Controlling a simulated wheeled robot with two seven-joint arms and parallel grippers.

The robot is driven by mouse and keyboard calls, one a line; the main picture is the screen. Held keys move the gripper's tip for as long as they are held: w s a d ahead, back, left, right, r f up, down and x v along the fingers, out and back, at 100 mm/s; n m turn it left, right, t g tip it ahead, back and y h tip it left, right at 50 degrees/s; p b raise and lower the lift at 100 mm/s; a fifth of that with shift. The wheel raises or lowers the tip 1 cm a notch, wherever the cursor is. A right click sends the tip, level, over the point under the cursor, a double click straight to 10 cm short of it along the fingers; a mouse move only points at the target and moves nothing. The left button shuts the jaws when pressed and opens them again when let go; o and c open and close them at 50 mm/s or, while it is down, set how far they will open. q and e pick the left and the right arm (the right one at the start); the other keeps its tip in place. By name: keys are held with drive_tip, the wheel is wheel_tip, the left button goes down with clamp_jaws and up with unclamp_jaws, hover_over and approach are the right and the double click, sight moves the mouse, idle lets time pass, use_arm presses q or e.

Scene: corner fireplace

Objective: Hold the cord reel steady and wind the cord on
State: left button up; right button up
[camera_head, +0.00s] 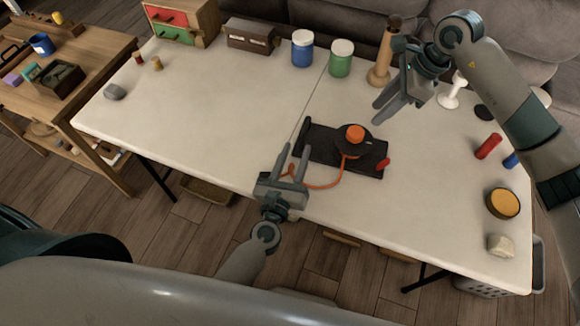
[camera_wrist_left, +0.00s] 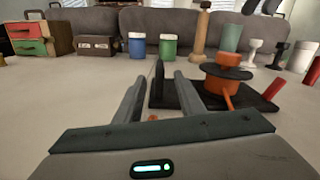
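The cord reel (camera_head: 355,134) has an orange top and a dark flange and stands on a dark base board (camera_head: 318,145). It also shows in the left wrist view (camera_wrist_left: 222,72), right of my fingers. An orange cord (camera_head: 325,187) runs from the reel, curving across the white table to the left toward my left gripper. My left gripper (camera_head: 295,149) is open at the board's left end, its fingers spread. In the left wrist view the board's dark upright post (camera_wrist_left: 157,82) shows between the fingers, with no visible grip. My right gripper (camera_head: 379,112) is open and empty above and right of the reel.
A red cylinder (camera_head: 488,146), an orange-topped round tin (camera_head: 503,203) and a pale block (camera_head: 500,245) lie at the right. Blue (camera_head: 302,48) and green (camera_head: 340,58) jars and a wooden post (camera_head: 382,62) stand at the back. The table's left half is mostly clear.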

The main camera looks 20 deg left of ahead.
sight(302, 136)
use_arm(q)
drive_tip(key=w, duration=0.9)
drive_tip(key=shift+d, duration=0.2)
clamp_jaws()
use_arm(e)
drive_tip(key=o, duration=0.6)
drive_tip(key=a+r+n+h, duration=0.1)
drive_tip(key=n, duration=0.5)
drive_tip(key=a+r+n+h, duration=0.1)
drive_tip(key=n, duration=0.6)
drive_tip(key=a+r+n+h, duration=0.1)
drive_tip(key=a+n+h, duration=0.1)
drive_tip(key=n, duration=0.5)
drive_tip(key=shift+a, duration=0.1)
drive_tip(key=shift+f, duration=0.1)
